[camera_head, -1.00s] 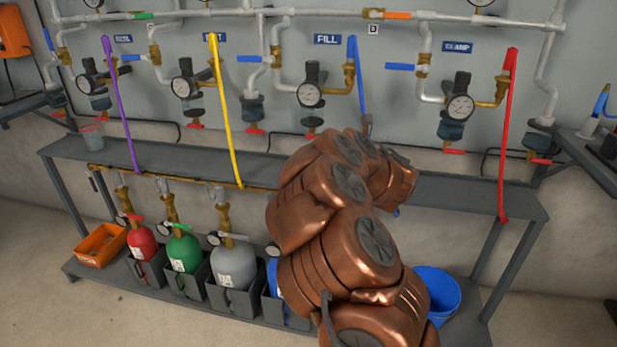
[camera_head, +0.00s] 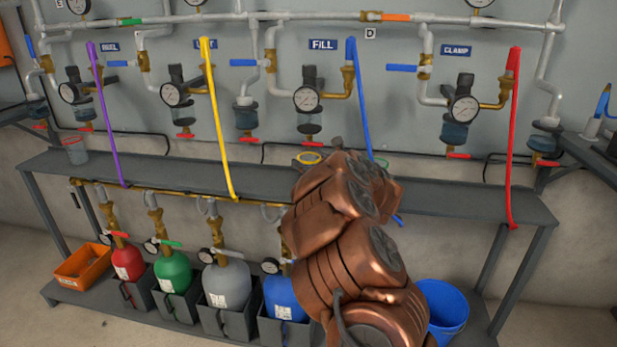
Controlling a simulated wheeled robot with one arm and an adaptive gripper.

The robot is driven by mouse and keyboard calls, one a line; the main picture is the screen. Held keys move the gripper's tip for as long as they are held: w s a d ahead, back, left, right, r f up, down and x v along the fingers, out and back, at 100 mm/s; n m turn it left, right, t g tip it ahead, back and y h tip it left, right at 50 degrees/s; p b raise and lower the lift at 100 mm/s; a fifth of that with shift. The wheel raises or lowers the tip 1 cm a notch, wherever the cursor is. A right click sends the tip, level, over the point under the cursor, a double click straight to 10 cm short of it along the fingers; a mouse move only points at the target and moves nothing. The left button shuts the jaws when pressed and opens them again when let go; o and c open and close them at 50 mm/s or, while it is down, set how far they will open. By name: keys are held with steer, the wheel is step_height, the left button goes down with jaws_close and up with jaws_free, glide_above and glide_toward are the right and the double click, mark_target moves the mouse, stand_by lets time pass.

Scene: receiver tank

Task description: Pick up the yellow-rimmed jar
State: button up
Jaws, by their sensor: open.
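The yellow-rimmed jar (camera_head: 310,158) stands on the grey shelf (camera_head: 265,180), just left of the top of my copper arm. Only its yellow rim and a little of the glass show; the arm hides the rest. A green-rimmed jar (camera_head: 381,163) shows partly on the right side of the arm. My gripper is hidden behind my own arm links, so its distance from the jar cannot be seen.
Yellow (camera_head: 218,120), blue (camera_head: 361,100) and red (camera_head: 512,140) hoses hang from the wall piping to the shelf. Gas bottles and a blue bucket (camera_head: 443,306) stand below. The shelf right of the arm is mostly clear.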

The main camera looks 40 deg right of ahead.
steer(key=shift+w, duration=1.15)
steer(key=c, duration=1.3)
steer(key=shift+r, duration=0.1)
